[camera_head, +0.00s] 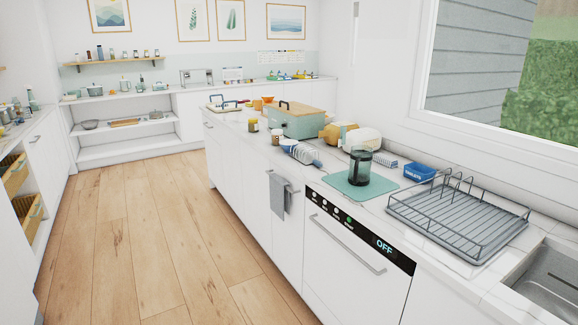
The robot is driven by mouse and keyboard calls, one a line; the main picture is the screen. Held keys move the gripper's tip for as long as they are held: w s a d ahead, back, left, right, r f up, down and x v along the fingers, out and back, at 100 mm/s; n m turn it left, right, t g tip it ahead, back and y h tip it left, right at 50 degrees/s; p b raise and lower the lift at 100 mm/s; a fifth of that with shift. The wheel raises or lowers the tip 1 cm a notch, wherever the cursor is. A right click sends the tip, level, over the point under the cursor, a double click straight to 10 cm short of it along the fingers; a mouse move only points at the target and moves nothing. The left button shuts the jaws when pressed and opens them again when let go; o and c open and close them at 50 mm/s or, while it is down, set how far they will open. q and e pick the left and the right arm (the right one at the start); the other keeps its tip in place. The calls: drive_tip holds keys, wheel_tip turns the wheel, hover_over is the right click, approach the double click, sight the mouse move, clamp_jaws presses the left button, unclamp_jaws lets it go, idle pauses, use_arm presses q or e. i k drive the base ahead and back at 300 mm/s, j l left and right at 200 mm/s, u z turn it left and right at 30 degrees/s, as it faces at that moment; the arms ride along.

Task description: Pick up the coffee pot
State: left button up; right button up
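The likely coffee pot is a dark glass press-style pot (360,166) standing upright on a teal mat (345,184) on the white counter, above the dishwasher. Its lid and plunger knob show on top. I cannot tell where its handle is. Neither of my grippers is in view, so nothing shows of their state.
A grey dish rack (458,215) and a blue box (419,173) stand right of the pot, with a sink (552,282) beyond. A clear bottle (300,152) lies to the left. A towel (281,195) hangs on the counter front. The wooden floor (150,230) is clear.

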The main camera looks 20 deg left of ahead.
sight(360, 157)
drive_tip(key=u, duration=0.35)
drive_tip(key=i+j+z, duration=0.1)
drive_tip(key=z, duration=0.35)
drive_tip(key=j+z, duration=0.2)
drive_tip(key=z, duration=0.25)
drive_tip(key=j+z, duration=0.2)
drive_tip(key=z, duration=0.2)
drive_tip(key=j+z, duration=0.3)
drive_tip(key=j, duration=0.25)
drive_tip(key=j+z, duration=0.3)
drive_tip(key=j, duration=0.55)
drive_tip(key=k+j+z, duration=0.1)
drive_tip(key=j, duration=0.25)
drive_tip(key=k+j+z, duration=0.1)
drive_tip(key=j, duration=0.3)
